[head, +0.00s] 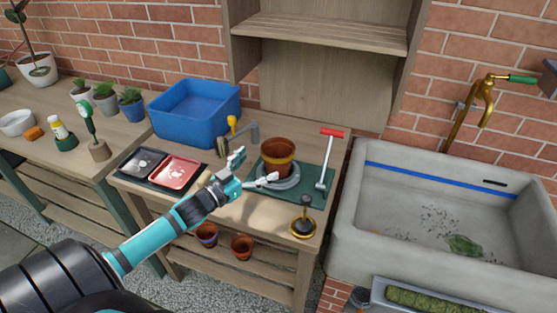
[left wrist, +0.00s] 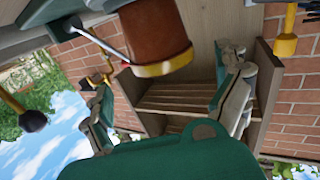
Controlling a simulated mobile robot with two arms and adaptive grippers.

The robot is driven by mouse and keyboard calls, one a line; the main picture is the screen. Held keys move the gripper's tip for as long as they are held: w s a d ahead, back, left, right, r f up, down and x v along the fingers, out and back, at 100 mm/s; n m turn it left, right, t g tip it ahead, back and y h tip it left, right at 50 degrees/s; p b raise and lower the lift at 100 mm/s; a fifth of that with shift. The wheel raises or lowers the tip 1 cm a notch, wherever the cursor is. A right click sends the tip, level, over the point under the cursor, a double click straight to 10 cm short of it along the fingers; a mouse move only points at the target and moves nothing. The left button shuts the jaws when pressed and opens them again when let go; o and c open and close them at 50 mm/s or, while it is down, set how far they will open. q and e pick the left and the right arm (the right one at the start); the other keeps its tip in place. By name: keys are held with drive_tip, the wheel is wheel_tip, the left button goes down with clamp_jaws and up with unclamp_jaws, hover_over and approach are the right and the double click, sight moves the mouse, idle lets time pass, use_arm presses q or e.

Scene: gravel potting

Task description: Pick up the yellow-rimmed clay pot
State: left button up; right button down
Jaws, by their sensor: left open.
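The yellow-rimmed clay pot (head: 278,160) stands upright on a round grey disc (head: 274,182) on a green mat (head: 313,198) on the middle bench. My left gripper (head: 255,168) is open and empty just to the left of the pot, its fingers spread toward it. In the left wrist view the pot (left wrist: 152,32) shows at the top, cut off by the frame edge, its yellow rim downward in the picture. It appears beyond the open fingers of my left gripper (left wrist: 168,76); contact cannot be made out. My right gripper is not in view.
A red-handled tool (head: 328,160) stands right of the pot. A black-knobbed brass item (head: 303,222) stands at the front. Red (head: 176,173) and black (head: 141,163) trays and a blue bin (head: 197,112) lie left. Two pots sit below; a sink (head: 350,222) adjoins right.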

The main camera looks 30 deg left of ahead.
sight(266, 159)
use_arm(q)
drive_tip(key=w, duration=0.3)
drive_tip(key=shift+d, duration=0.25)
drive_tip(key=shift+w, duration=0.4)
drive_tip(key=shift+w+d, duration=0.1)
drive_tip(key=shift+w, duration=0.3)
drive_tip(key=w, duration=0.2)
drive_tip(key=w+p, duration=0.1)
drive_tip(key=w, duration=0.1)
drive_tip(key=shift+w+d+f, duration=0.1)
drive_tip(key=shift+d+f, duration=0.05)
drive_tip(key=shift+d, duration=0.15)
drive_tip(key=shift+c, duration=1.4)
drive_tip(key=c, duration=0.9)
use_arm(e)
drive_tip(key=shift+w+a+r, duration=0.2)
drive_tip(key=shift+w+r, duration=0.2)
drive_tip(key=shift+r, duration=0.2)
